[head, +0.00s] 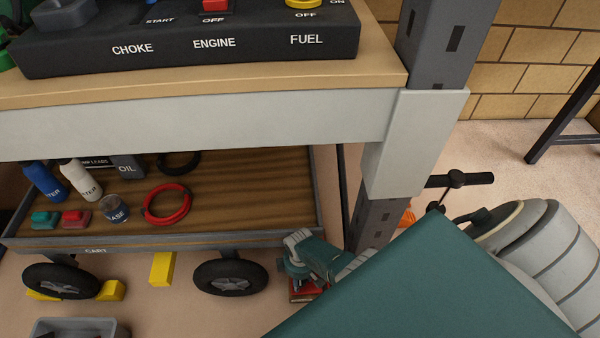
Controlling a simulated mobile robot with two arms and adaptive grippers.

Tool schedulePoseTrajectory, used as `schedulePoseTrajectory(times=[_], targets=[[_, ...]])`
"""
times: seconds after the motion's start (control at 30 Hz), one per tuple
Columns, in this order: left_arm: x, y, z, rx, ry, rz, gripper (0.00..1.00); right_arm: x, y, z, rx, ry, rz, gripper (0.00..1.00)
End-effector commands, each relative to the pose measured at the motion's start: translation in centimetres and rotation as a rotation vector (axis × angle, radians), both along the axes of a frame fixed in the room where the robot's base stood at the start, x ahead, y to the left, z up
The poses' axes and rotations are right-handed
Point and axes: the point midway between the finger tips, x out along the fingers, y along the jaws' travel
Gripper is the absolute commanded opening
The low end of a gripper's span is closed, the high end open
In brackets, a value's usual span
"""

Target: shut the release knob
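I cannot make out the release knob for certain. A small red object (305,291) sits low beside the right end of the cart, mostly covered by my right gripper (296,268). The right gripper, teal and grey, points down over it, close to the cart's right wheel. Its fingers are small and partly hidden, so I cannot tell whether they are open or shut or touch anything. My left gripper is out of view.
A workbench with a control panel (190,62) and a grey post (376,220) stand above. A wheeled cart (200,240) holds bottles and a red coil (167,204). Yellow blocks (163,268) and a grey bin (75,324) are on the floor. A black T-handle (474,179) stands right of the post.

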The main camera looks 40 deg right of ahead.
Motion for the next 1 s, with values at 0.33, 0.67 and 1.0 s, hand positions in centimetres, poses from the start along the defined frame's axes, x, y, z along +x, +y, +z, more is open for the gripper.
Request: schedulePoseTrajectory(times=[0.33, 0.67, 1.0], targets=[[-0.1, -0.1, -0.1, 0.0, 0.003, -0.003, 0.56, 0.0, 0.0, 0.0, 0.0, 0.0, 0.001, 0.56], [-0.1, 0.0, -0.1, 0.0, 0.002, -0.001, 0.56, 0.1, -0.1, 1.8, 0.0, -0.003, 0.001, 0.56], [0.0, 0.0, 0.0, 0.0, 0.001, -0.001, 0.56, 0.1, -0.1, 6.8, 0.0, -0.004, 0.002, 0.56]])
